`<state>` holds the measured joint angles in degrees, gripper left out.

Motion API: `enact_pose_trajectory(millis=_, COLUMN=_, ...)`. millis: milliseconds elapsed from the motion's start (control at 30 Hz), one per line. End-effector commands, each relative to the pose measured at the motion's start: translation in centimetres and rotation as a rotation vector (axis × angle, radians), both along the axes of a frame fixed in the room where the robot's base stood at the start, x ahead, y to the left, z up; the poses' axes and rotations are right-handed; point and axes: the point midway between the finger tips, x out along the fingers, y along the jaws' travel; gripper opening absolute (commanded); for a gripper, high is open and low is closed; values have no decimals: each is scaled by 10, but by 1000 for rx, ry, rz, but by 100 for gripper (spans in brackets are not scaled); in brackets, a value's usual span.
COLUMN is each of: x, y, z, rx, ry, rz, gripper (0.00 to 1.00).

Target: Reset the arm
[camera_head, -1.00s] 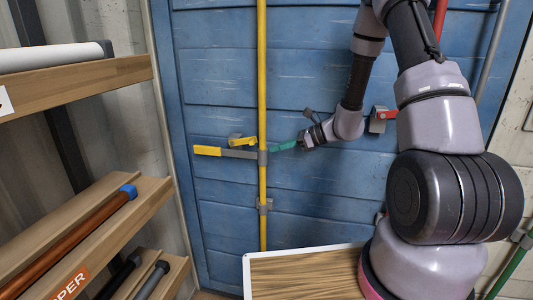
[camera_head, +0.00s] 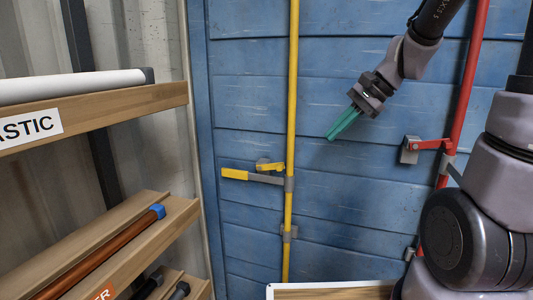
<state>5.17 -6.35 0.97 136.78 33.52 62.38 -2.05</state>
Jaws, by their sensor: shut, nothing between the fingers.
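My gripper (camera_head: 343,124) has teal fingers that lie close together, shut and empty. It points down and to the left in front of the blue container door (camera_head: 245,110). It is above and to the right of the yellow handle (camera_head: 236,174) and apart from it. My arm comes in from the top right, with its lower links at the right edge.
A yellow bar (camera_head: 292,90) and a red bar (camera_head: 468,90) run up the door. A red latch handle (camera_head: 427,144) is right of my gripper. Wooden shelves with a white pipe (camera_head: 70,87) and a copper-coloured pipe (camera_head: 105,250) stand at the left. A white-edged board (camera_head: 330,291) is at the bottom.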

Motion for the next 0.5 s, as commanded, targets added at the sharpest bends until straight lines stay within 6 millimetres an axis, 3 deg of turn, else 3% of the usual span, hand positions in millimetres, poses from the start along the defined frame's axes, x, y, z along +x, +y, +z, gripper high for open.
enact_pose_trajectory(millis=33, x=-12, y=-4, z=13, rx=-56, ry=-65, rz=39, gripper=0)
enact_pose_trajectory(millis=300, x=-66, y=-43, z=61, rx=-390, ry=-384, rz=209, gripper=0)
enact_pose_trajectory(millis=500, x=-92, y=-67, z=86, rx=-578, ry=-556, rz=271, gripper=0)
